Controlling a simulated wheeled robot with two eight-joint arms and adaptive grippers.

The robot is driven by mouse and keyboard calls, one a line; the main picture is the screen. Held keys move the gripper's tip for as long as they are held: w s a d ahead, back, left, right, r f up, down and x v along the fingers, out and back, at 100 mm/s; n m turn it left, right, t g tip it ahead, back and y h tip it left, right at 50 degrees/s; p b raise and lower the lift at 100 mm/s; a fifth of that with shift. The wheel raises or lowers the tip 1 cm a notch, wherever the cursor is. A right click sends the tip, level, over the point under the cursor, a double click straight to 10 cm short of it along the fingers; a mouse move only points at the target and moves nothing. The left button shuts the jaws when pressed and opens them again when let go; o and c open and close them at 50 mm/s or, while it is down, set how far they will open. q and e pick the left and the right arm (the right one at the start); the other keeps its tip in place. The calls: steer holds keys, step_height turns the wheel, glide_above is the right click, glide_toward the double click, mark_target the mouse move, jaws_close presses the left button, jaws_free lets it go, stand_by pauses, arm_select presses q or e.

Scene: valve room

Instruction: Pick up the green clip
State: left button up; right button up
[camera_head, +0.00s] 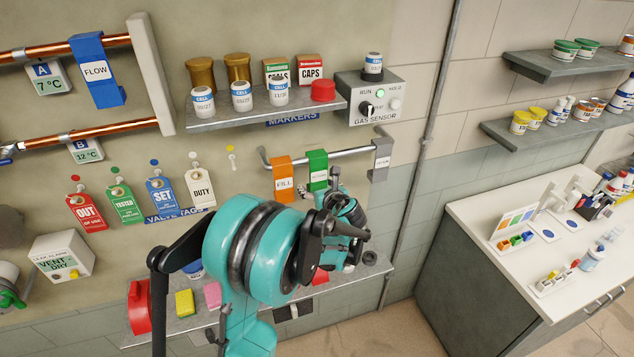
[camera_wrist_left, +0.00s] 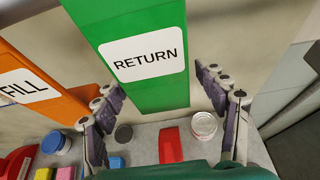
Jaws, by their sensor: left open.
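The green clip (camera_head: 318,165) hangs on the wall rail between an orange clip (camera_head: 283,180) and a grey clip (camera_head: 381,160). In the left wrist view the green clip (camera_wrist_left: 145,60) is large and close, with a white label reading RETURN. My left gripper (camera_head: 337,200) is just below and in front of the clip. In the wrist view its open fingers (camera_wrist_left: 157,82) stand on either side of the clip's lower part, with gaps on both sides. Contact is not visible. My right gripper is not in view.
The orange FILL clip (camera_wrist_left: 30,85) is close left of my left finger. A lower shelf (camera_head: 165,325) holds a yellow block, a pink block and a red item. A shelf with jars (camera_head: 215,118) and the gas sensor box (camera_head: 368,98) are above. A counter (camera_head: 480,215) stands right.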

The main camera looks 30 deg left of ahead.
arm_select(q)
steer(key=shift+s+d+r, duration=0.1)
steer(key=c, duration=1.3)
steer(key=shift+o, duration=0.2)
